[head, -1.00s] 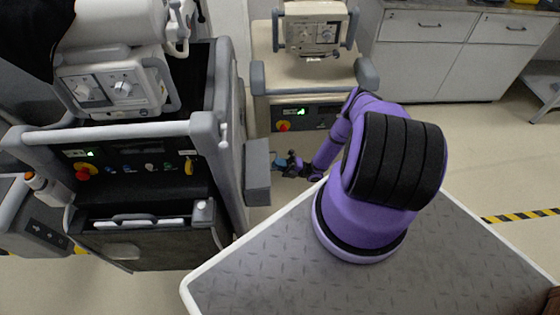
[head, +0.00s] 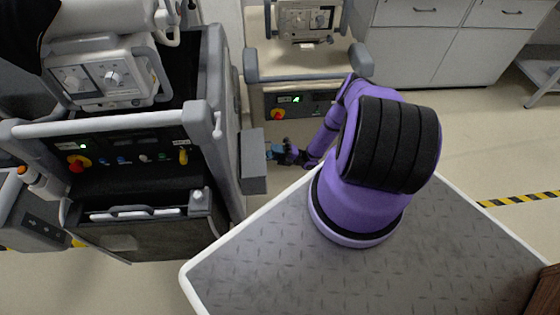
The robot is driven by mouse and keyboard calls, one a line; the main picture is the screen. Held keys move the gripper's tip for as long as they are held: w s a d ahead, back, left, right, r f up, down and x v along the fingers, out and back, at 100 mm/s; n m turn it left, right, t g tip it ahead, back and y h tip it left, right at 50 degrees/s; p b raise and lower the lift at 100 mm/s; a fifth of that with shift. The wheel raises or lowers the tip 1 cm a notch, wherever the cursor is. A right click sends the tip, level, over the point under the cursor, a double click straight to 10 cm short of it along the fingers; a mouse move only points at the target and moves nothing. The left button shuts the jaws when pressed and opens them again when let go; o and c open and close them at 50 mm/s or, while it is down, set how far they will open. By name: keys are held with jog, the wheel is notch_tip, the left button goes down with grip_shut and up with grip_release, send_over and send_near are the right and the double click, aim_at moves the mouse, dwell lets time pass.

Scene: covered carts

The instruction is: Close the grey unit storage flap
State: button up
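The large grey and black unit (head: 90,130) stands at the left in the head view. On its right side a grey, box-like flap piece (head: 253,165) sticks out; I cannot tell how far it is open. At the unit's lower front is a dark panel (head: 140,238) with a handle bar along its top, seemingly tilted outward. My gripper (head: 279,152) is small and dark, just right of the grey side piece, close to it or touching; I cannot tell which. Whether its fingers are open is too small to see.
A second, beige cart (head: 300,65) with grey corner bumpers stands behind my gripper. White cabinets (head: 440,50) line the back right. The grey ribbed platform (head: 450,255) with a white edge lies below my arm. Open floor (head: 470,150) lies to the right.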

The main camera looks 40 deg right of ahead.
notch_tip(320, 180, up, 4)
jog(key=shift+s+f, duration=0.1)
jog(key=shift+f, duration=0.15)
jog(key=s+a, duration=0.2)
jog(key=s, duration=0.5)
jog(key=s+a+r, duration=0.1)
jog(key=s+a, duration=0.1)
jog(key=s, duration=0.6)
jog(key=shift+a, duration=0.25)
jog(key=shift+s, duration=0.1)
